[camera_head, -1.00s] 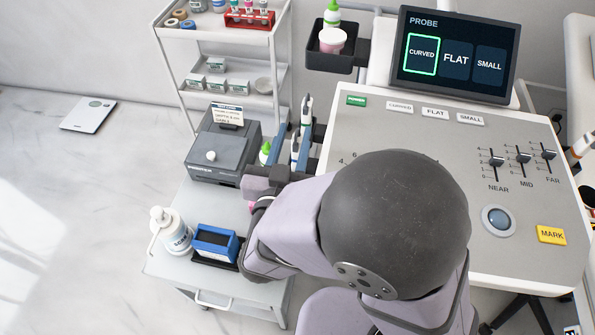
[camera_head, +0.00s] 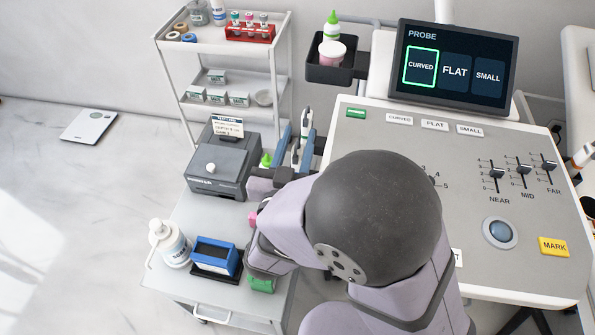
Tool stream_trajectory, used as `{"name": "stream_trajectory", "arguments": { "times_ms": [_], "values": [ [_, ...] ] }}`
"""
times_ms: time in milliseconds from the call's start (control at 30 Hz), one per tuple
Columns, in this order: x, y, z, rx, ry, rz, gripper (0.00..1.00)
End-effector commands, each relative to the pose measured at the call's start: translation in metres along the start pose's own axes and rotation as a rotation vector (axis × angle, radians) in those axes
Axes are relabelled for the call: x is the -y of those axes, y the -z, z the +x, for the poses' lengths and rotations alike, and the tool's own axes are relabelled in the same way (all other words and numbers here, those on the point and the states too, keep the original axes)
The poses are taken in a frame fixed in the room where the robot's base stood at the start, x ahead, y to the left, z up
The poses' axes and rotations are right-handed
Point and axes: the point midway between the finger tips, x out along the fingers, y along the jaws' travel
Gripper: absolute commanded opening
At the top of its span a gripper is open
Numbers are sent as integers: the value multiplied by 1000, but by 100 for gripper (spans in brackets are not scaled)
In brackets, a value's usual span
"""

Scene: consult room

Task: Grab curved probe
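The ultrasound screen (camera_head: 455,64) reads PROBE, with CURVED outlined in green beside FLAT and SMALL. My gripper (camera_head: 268,180) is just below and left of these probes, over the side cart.
The cart (camera_head: 193,214) holds a grey printer (camera_head: 222,160), a white pump bottle (camera_head: 169,243), a blue box (camera_head: 215,256), a pink item (camera_head: 253,218) and a green item (camera_head: 262,283). A black tray (camera_head: 330,70) holds a bottle and pink tub. A shelf trolley (camera_head: 221,85) stands behind.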

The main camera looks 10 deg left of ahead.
Motion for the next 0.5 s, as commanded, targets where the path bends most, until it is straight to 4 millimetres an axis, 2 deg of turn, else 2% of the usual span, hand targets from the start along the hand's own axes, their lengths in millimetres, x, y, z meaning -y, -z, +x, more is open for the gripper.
{"name": "stream_trajectory", "arguments": {
  "times_ms": [200,500],
  "values": [
    [-1,0,27,0,-4,1,30],
    [0,-1,34,1,0,1,30]
  ]
}}
